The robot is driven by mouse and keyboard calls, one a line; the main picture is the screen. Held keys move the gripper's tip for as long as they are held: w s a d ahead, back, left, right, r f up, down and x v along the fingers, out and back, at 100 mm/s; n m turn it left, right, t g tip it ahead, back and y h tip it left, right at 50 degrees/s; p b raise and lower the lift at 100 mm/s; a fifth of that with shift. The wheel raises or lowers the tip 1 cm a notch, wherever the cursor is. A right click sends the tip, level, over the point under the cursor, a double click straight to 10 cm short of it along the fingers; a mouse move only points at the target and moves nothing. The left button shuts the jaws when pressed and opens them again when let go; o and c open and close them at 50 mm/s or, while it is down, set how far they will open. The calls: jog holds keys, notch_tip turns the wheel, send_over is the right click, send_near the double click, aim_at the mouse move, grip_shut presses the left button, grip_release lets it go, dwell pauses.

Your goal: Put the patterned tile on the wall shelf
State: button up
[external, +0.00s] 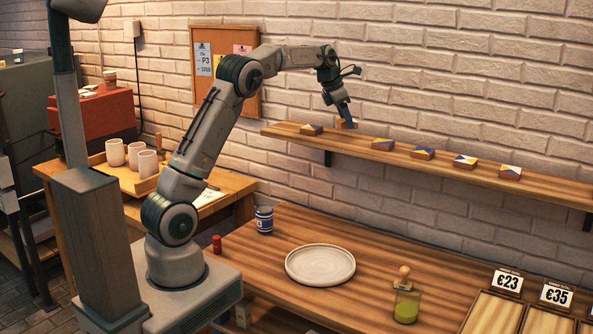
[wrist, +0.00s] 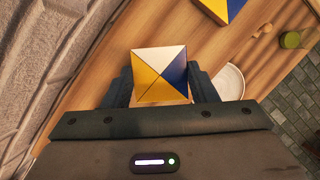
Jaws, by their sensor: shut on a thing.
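A patterned tile (wrist: 160,75) with white, yellow and blue triangles sits between the two fingers of my gripper (wrist: 161,92) in the wrist view. My gripper is shut on it. In the external view my gripper (external: 346,118) points down at the wall shelf (external: 540,185), and the held tile (external: 348,124) shows partly behind the fingers, at shelf height. Whether its underside touches the board cannot be told. Other patterned tiles lie in a row on the shelf: one to the left (external: 311,129) and several to the right, the nearest of them (external: 383,144) close by.
Below the shelf, a wooden table holds a white plate (external: 320,264), a blue-striped can (external: 264,220) and a green jar (external: 407,304). Price signs (external: 508,281) stand at right. A cork board (external: 225,70) hangs behind my arm. The brick wall backs the shelf closely.

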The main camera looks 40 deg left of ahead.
aim_at(345, 139)
jog(key=shift+w+a+f, duration=0.15)
jog(key=shift+a+f, duration=0.05)
jog(key=shift+a, duration=0.05)
jog(key=shift+f, duration=1.95)
jog(key=shift+f, duration=0.1)
jog(key=o, duration=1)
